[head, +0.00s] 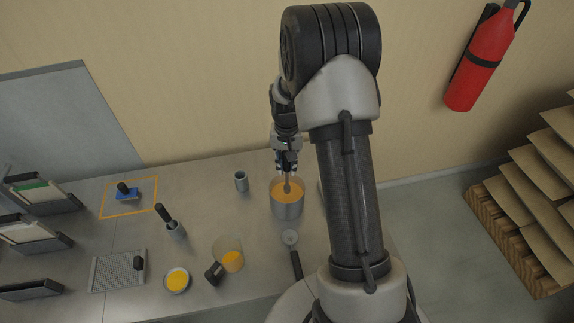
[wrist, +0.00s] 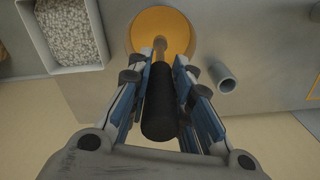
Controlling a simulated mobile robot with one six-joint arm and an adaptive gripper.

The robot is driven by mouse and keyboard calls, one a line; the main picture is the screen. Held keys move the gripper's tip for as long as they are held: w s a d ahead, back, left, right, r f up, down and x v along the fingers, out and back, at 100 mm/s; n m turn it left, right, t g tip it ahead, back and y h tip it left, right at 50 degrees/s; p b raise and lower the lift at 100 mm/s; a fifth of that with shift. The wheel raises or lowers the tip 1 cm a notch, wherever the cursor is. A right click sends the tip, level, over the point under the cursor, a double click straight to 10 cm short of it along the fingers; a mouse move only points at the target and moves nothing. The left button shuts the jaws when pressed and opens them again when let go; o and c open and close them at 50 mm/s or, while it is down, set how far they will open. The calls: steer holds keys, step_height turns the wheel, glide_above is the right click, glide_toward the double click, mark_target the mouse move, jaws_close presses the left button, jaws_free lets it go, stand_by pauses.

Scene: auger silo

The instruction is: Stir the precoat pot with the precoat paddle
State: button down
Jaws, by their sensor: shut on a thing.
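The precoat pot (head: 288,209) is a grey metal pot holding orange-yellow liquid. It stands on the bench near the back edge, and its orange contents show in the wrist view (wrist: 178,22). My gripper (head: 287,164) is above the pot, shut on the dark handle of the precoat paddle (wrist: 160,105). The paddle's shaft points down into the pot's mouth. Its lower end is over or in the orange liquid; I cannot tell how deep. The handle lies between both fingers in the wrist view (wrist: 160,70).
A small grey cup (head: 241,181) stands left of the pot. A round-headed tool with a dark handle (head: 296,262) lies in front. A bin of pale granules (wrist: 70,32) is near.

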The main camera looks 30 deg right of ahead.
steer(key=shift+r+p, duration=1.3)
steer(key=shift+r, duration=1.1)
steer(key=shift+r+p, duration=1.3)
steer(key=shift+r, duration=0.7)
steer(key=shift+f, duration=0.1)
